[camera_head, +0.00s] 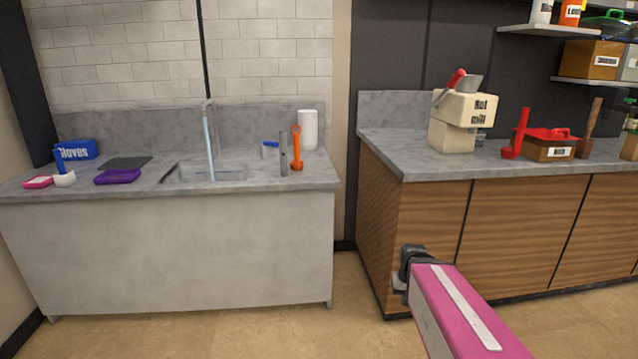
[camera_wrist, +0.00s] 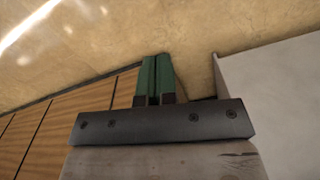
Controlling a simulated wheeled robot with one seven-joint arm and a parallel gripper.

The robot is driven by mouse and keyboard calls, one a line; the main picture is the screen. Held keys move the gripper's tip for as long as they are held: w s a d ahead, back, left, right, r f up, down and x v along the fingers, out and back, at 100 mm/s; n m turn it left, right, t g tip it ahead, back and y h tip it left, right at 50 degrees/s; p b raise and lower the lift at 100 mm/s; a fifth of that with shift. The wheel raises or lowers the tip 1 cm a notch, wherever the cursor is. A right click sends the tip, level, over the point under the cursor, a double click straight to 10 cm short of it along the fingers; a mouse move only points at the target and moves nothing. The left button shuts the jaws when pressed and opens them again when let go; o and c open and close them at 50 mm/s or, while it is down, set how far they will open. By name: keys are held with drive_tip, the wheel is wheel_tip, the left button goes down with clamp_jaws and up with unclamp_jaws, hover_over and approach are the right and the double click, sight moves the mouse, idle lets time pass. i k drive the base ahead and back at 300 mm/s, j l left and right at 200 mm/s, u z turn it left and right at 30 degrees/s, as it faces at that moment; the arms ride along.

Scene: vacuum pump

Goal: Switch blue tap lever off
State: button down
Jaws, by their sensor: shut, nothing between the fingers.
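A blue tap lever (camera_head: 271,144) shows small on the grey counter of the sink unit, right of the basin, next to a light grey fitting (camera_head: 264,152). A thin grey upright spout (camera_head: 211,125) stands at the sink basin (camera_head: 190,173), with a pale blue streak along it. My gripper (camera_wrist: 158,78) has two green fingers, shut with nothing between them, pointing at the floor and cabinet base in the wrist view. In the head view my pink arm reaches low in front of the wooden cabinet, well away from the lever; the fingers are hidden there.
Around the lever stand a grey post (camera_head: 284,155), an orange tool (camera_head: 297,148) and a white roll (camera_head: 308,130). A blue gloves box (camera_head: 75,150) and a purple item (camera_head: 118,177) lie left. A wooden cabinet (camera_head: 520,225) is at right. Floor before the sink is clear.

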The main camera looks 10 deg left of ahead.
sight(265, 142)
drive_tip(key=i+l, duration=0.1)
drive_tip(key=l, duration=0.4)
drive_tip(key=i+l, duration=0.1)
drive_tip(key=l, duration=0.35)
drive_tip(key=u, duration=1.45)
